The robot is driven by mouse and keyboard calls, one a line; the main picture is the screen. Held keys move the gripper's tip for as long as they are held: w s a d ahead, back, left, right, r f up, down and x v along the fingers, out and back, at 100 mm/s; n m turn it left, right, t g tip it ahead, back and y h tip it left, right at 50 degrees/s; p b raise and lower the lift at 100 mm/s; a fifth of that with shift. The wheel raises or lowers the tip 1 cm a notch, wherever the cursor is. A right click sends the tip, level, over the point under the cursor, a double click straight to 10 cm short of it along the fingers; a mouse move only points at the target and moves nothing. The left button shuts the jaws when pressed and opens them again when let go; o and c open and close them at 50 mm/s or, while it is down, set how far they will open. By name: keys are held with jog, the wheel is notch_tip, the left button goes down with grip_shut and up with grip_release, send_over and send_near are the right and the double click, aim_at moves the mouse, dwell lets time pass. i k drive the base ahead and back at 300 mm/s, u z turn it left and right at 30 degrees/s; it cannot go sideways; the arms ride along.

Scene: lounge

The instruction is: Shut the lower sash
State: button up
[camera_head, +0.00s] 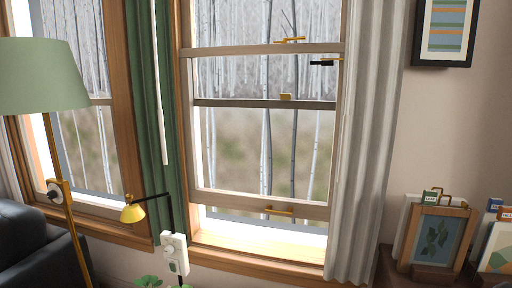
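The lower sash (238,201) belongs to the middle window and has a pale wooden frame. It stands raised: its bottom rail is above the sill (250,246), with an open gap between them. A brass handle (280,211) sits on its bottom rail. Its top rail (235,51) is well above the darker rail (230,103) of the sash behind it, and a brass fitting (290,40) shows at that top rail. A small black-and-brass fitting (322,63) is at the right side of the frame. My gripper is not in view.
A green curtain (146,110) hangs left of the window and a pale curtain (362,140) right of it. A green-shaded lamp (42,80) and dark sofa (25,245) stand left. A yellow lamp (133,213) is near the lower left. Framed pictures (435,240) stand at right.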

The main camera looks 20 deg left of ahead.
aim_at(299, 209)
jog(key=u, duration=2.15)
jog(key=i, duration=0.95)
jog(key=z, duration=2.1)
jog(key=i, duration=0.5)
